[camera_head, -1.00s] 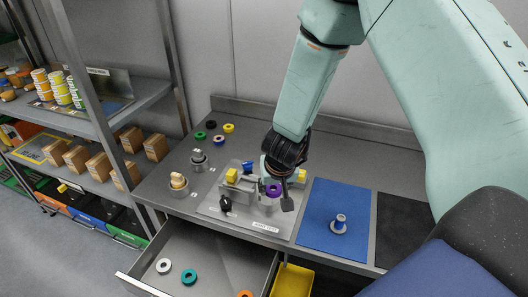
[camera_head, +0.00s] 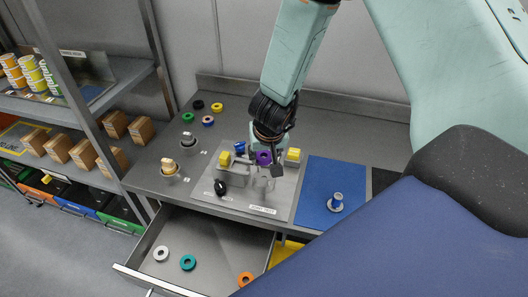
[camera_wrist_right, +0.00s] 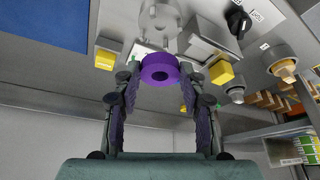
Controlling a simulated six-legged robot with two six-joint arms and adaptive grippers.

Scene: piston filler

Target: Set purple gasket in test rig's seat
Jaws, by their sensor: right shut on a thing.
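The purple gasket (camera_head: 263,157) is a thick ring held by my right gripper (camera_head: 269,152) over the test rig. The gasket appears just above this cylinder; the exact gap and alignment cannot be told. The cylinder (camera_wrist_right: 160,18) also shows beyond the gasket in the wrist view. My left gripper is not in view.
Black, yellow, green and blue rings lie at the back left. An open drawer (camera_head: 205,245) below holds white, teal and orange rings. Shelving (camera_head: 80,120) stands at left.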

